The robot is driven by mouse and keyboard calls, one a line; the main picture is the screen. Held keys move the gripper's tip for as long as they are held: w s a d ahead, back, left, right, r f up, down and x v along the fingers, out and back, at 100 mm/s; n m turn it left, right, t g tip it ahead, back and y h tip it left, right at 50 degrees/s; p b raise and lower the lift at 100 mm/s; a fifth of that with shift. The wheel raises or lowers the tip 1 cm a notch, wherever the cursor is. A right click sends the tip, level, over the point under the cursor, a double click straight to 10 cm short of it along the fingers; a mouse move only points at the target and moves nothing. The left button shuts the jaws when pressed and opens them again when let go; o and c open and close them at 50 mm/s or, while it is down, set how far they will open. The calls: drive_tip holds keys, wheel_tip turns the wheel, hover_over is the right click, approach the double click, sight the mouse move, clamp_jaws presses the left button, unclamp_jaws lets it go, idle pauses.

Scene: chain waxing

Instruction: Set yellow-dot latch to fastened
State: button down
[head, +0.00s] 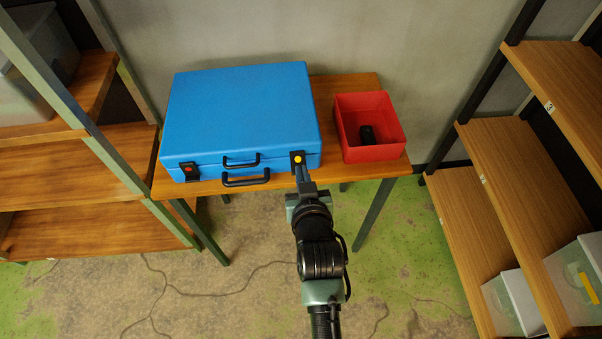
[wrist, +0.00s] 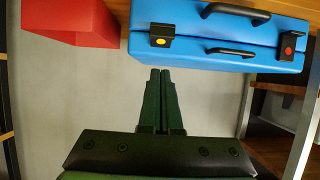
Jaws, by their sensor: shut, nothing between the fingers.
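The red-dot latch (head: 189,172) is near the left end of the front. My gripper (wrist: 160,72) is shut and empty. In the wrist view its fingertips point at the yellow-dot latch, with a small gap between; in the head view they overlap its lower edge.
Two black handles (head: 246,180) sit between the latches. An open red bin (head: 368,155) with a black object inside stands right of the case on the table (head: 345,84). Shelves stand left (head: 75,157) and right (head: 520,180). The floor before the table is mostly clear.

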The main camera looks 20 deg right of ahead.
sight(298, 162)
drive_tip(key=shift+w+d+f, duration=0.1)
drive_tip(key=shift+w+f, duration=0.25)
drive_tip(key=shift+f, duration=0.35)
drive_tip(key=shift+w+d+f, duration=0.1)
drive_tip(key=shift+w+f, duration=0.3)
drive_tip(key=shift+f, duration=0.3)
drive_tip(key=shift+w+d+f, duration=0.1)
drive_tip(key=shift+w+f, duration=0.25)
drive_tip(key=shift+f, duration=0.35)
drive_tip(key=shift+f+b, duration=0.15)
drive_tip(key=shift+b, duration=0.2)
drive_tip(key=shift+s+f+t+b, duration=0.15)
drive_tip(key=shift+t+b, duration=0.15)
drive_tip(key=shift+b, duration=0.4)
